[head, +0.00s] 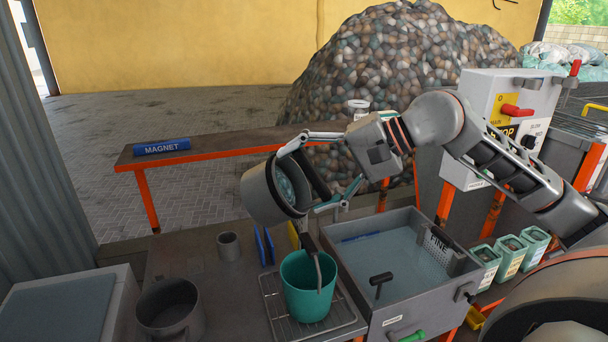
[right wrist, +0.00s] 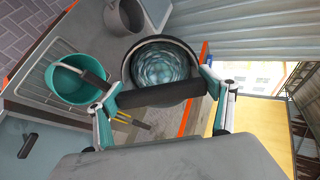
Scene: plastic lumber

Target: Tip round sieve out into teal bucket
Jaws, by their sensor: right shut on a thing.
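The round sieve (head: 262,194) is a grey cylinder with a dark rim and dark handle. My right gripper (head: 327,172) is shut on it and holds it in the air, tilted on its side with its mouth toward the gripper. Bluish, glassy-looking contents (right wrist: 160,64) show inside it in the right wrist view. The teal bucket (head: 302,296) stands upright on a wire rack below and slightly right of the sieve. It also shows left of the sieve in the right wrist view (right wrist: 70,88). The bucket's inside looks empty. My left gripper is not in view.
A grey basin of water (head: 398,262) stands right of the bucket, with a black handle sticking up. A grey pot (head: 170,312) and small grey cup (head: 229,246) stand to the left. Blue and yellow plates (head: 264,247) stand behind the bucket. A magnet bench (head: 225,146) lies behind.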

